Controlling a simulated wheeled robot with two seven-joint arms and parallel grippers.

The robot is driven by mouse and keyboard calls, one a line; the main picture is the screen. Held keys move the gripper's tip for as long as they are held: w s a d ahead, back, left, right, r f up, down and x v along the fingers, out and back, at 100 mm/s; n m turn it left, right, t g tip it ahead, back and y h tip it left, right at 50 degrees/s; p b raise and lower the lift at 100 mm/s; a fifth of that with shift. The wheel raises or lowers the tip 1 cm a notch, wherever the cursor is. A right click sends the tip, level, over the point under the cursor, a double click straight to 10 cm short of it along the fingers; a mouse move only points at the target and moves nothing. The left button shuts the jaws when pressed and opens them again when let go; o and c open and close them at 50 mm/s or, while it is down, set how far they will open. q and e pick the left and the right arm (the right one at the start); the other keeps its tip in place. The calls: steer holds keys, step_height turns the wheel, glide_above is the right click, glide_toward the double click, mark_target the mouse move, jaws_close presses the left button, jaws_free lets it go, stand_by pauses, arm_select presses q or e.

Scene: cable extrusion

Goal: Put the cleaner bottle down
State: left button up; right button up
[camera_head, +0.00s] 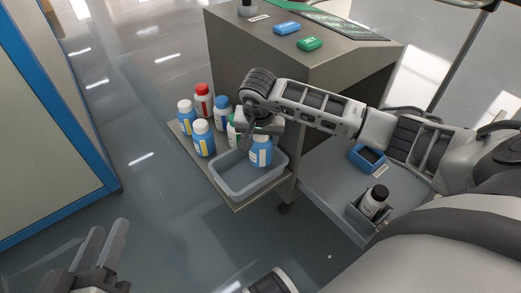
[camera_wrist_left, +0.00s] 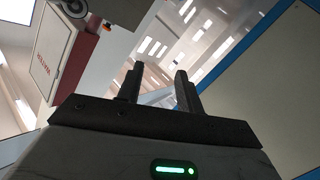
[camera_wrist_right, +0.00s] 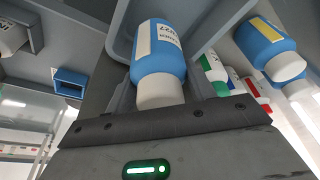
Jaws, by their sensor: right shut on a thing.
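The cleaner bottle (camera_head: 261,151) is blue with a white cap and a pale label. My right gripper (camera_head: 262,134) is shut on its cap from above. The bottle is upright in or just above the right part of an open grey bin (camera_head: 226,188); I cannot tell whether it touches the floor of the bin. In the right wrist view the bottle (camera_wrist_right: 160,48) shows its white cap between the fingers (camera_wrist_right: 163,92). My left gripper (camera_head: 100,257) is empty and away at the lower left. The left wrist view shows its two fingers (camera_wrist_left: 156,88) apart.
Several other bottles, including a blue one (camera_head: 203,138) and a red-capped one (camera_head: 203,100), stand on the shelf behind the bin. A dark bottle (camera_head: 374,201) sits in a holder at the right. A blue-edged cabinet (camera_head: 50,120) stands left. Open floor lies between.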

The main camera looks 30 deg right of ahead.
mark_target(261, 146)
steer(key=shift+w+d+f, duration=0.15)
steer(key=shift+w+f, duration=0.2)
steer(key=shift+f, duration=0.15)
step_height(261, 146, down, 3)
steer(key=shift+r+b, duration=0.15)
steer(key=shift+b, duration=0.8)
steer(key=shift+f, duration=0.25)
steer(key=shift+w+r, duration=0.1)
arm_select(q)
steer(key=shift+d+r+n+h, duration=0.2)
steer(key=shift+r+n+h, duration=0.1)
steer(key=shift+r+h, duration=0.1)
steer(key=shift+f+t, duration=0.1)
steer(key=shift+t, duration=0.2)
steer(key=shift+w, duration=0.1)
arm_select(e)
steer(key=o, duration=1.1)
